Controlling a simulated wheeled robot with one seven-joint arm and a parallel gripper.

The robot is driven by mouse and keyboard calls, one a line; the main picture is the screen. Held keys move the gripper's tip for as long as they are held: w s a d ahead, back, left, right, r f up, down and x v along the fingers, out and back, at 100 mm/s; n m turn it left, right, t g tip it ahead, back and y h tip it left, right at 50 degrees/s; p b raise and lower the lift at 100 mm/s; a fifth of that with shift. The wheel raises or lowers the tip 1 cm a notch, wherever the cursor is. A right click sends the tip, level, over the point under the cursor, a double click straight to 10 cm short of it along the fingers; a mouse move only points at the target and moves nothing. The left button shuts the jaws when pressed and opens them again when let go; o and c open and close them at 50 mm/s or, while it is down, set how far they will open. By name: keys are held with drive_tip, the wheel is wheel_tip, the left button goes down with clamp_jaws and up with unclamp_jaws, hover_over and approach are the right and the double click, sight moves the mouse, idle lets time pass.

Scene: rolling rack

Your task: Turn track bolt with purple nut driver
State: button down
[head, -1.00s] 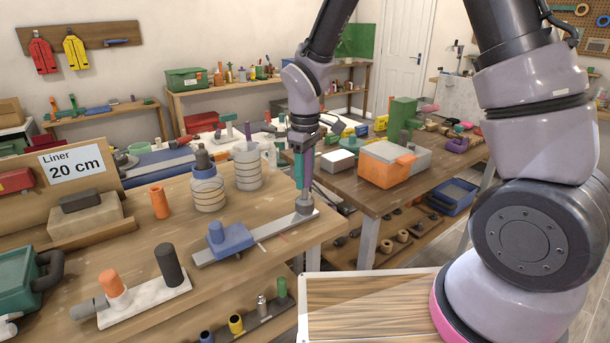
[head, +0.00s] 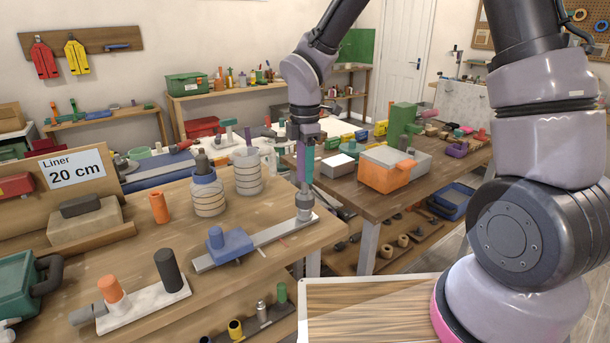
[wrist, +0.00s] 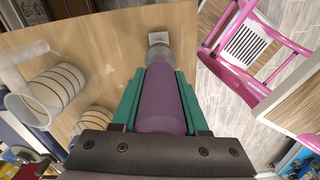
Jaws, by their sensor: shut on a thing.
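The purple nut driver (wrist: 160,108) stands upright in my gripper (head: 305,168), with the green fingers shut around its handle. It also shows in the head view (head: 303,186). Its lower end meets a grey round piece (head: 304,206) at the right end of the flat metal track (head: 270,235). I cannot see the track bolt apart from this piece, so how it is seated is hidden. A blue block with a knob (head: 229,245) sits on the track's left part. In the wrist view the grey piece (wrist: 159,58) lies just beyond the handle.
Ribbed cylinders (head: 248,175) and an orange tube (head: 158,208) stand behind the track on the wooden bench (head: 205,275). A white plate with orange and black posts (head: 145,303) is at front left. A second bench with an orange-fronted box (head: 385,178) stands to the right.

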drive_tip(key=shift+r, duration=2.15)
drive_tip(key=m, duration=1.1)
